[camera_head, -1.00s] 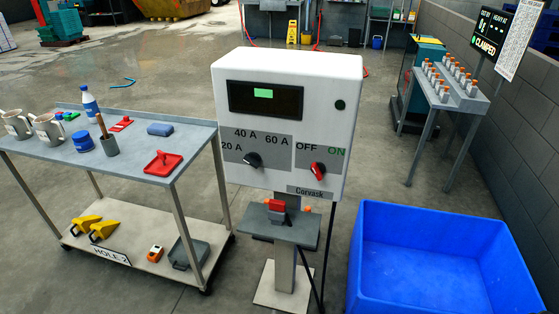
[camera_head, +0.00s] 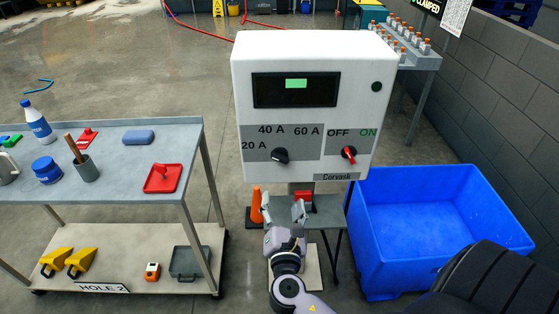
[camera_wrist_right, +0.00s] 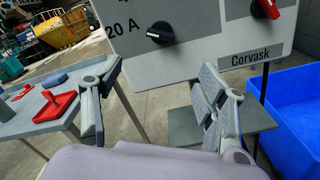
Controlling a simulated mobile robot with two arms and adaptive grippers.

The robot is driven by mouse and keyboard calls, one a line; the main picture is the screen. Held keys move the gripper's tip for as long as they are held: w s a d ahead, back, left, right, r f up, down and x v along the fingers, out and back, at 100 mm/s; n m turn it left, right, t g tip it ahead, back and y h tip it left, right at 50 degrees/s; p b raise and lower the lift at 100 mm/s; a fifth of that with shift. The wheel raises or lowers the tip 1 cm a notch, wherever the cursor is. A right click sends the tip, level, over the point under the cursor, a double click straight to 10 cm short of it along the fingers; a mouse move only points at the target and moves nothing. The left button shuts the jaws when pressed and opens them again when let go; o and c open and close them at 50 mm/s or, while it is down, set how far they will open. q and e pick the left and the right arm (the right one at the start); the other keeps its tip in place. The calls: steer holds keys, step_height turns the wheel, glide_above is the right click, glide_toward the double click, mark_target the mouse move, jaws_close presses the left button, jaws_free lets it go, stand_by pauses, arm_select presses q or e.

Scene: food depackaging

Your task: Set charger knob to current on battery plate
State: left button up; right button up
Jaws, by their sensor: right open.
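The white charger box (camera_head: 308,57) stands upright ahead. Its black current knob (camera_head: 280,155) sits under the labels 20 A, 40 A and 60 A. In the right wrist view the knob (camera_wrist_right: 160,33) has its white mark on the side towards 20 A. A red knob (camera_head: 349,154) sits under OFF and ON. My right gripper (camera_head: 284,212) is open and empty, below the black knob and apart from it. It also shows in the right wrist view (camera_wrist_right: 155,95). A red part (camera_head: 303,195) shows on the stand's shelf, partly hidden. I cannot make out a battery plate. My left gripper is out of view.
The trolley (camera_head: 207,165) with mugs, bottle and tools stands left. The blue crate (camera_head: 395,255) is close on the right. An orange cone (camera_head: 256,206) stands beside the charger's stand. A table with several orange-capped items (camera_head: 405,40) is behind. Open floor lies between trolley and charger.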

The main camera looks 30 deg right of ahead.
mark_target(280, 161)
steer(key=p+x, duration=0.3)
steer(key=x, duration=1.2)
steer(key=shift+w+d, duration=0.3)
steer(key=shift+w, duration=0.35)
steer(key=shift+c, duration=0.2)
steer(key=shift+f, duration=0.1)
steer(key=c, duration=1.1)
